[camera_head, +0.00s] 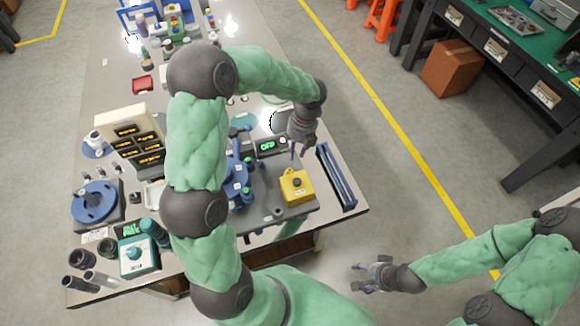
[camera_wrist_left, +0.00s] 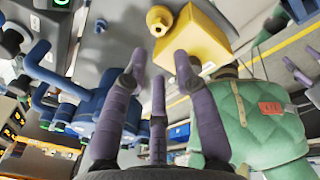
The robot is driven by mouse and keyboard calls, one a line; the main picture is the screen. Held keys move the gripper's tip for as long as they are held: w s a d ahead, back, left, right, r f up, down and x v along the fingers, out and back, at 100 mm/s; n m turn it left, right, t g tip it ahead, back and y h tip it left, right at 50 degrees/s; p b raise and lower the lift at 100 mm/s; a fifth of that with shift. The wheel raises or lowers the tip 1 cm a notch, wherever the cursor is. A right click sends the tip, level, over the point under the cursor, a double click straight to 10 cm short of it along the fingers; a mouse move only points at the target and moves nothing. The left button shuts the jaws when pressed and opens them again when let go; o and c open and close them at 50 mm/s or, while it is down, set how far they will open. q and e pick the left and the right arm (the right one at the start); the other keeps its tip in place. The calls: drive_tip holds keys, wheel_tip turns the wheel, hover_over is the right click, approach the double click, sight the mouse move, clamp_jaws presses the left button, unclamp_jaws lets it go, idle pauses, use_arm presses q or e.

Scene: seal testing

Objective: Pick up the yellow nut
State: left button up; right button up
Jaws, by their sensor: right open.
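The yellow nut (camera_wrist_left: 159,20) is a small gold ring with a hole. It lies on the grey surface beside a yellow box (camera_wrist_left: 205,35) near the top of the left wrist view. I cannot pick the nut out in the head view. My left gripper (camera_head: 297,150) hangs above the table's right part, just behind the yellow box. In the left wrist view its purple fingers (camera_wrist_left: 159,65) are apart and empty, with the nut beyond their tips. My right gripper (camera_head: 362,280) is open and empty, off the table's front right side.
A blue device (camera_head: 238,170) stands left of the yellow box, and a blue-railed dark tray (camera_head: 335,178) lies to its right. A display box (camera_head: 268,146) is close to my left gripper. My left arm covers the table's middle.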

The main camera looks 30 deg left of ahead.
use_arm(q)
drive_tip(key=b, duration=0.1)
hover_over(290, 172)
drive_tip(key=w, duration=0.2)
drive_tip(key=f, duration=0.4)
drive_tip(key=shift+s+d+f, duration=0.15)
drive_tip(key=shift+d+f, duration=0.05)
drive_tip(key=shift+f, duration=0.05)
drive_tip(key=f+b, duration=0.1)
drive_tip(key=f, duration=0.2)
drive_tip(key=f+b, duration=0.1)
drive_tip(key=f, duration=0.1)
drive_tip(key=shift+s+a+b, duration=0.25)
drive_tip(key=shift+s+b, duration=0.1)
drive_tip(key=shift+s, duration=0.05)
clamp_jaws()
